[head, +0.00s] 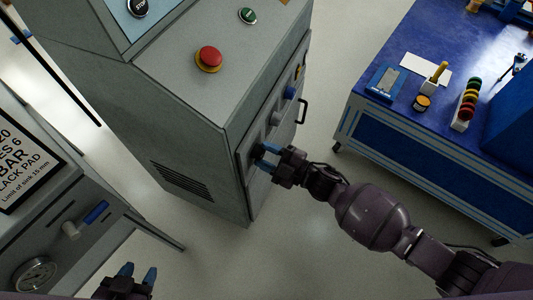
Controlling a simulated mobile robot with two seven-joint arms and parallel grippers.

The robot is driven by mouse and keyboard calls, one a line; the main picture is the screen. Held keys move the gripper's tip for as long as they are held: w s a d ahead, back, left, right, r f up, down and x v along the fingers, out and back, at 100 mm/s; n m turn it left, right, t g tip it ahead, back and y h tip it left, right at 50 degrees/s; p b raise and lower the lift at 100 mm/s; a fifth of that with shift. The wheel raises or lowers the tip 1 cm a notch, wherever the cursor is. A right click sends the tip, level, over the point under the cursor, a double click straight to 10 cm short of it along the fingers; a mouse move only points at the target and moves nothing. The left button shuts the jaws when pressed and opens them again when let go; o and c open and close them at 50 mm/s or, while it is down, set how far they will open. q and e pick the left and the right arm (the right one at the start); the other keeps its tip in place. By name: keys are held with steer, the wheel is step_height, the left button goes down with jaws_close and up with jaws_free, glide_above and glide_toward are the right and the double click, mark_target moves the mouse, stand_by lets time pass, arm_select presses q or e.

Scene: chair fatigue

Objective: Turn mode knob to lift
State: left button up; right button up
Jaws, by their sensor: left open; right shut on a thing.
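The grey control cabinet (215,115) stands in the middle of the head view. Its right side face carries a panel with a dark round knob (257,152) low at the near end. My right gripper (267,157) reaches in from the right with its blue fingertips shut on this dark knob. The fingers hide part of the knob, and I cannot read any mode marking or its pointer. My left gripper (139,274) is at the bottom left, open and empty, pointing up, well apart from the cabinet.
The cabinet top has a red mushroom button (208,58) and a green button (248,16). The panel also has a blue knob (290,92) and a black handle (302,110). A blue workbench (445,120) stands right, a grey bench with a blue-handled valve (85,220) left. Floor between is clear.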

steer(key=shift+n, duration=0.3)
steer(key=o, duration=0.9)
steer(key=shift+d, duration=0.15)
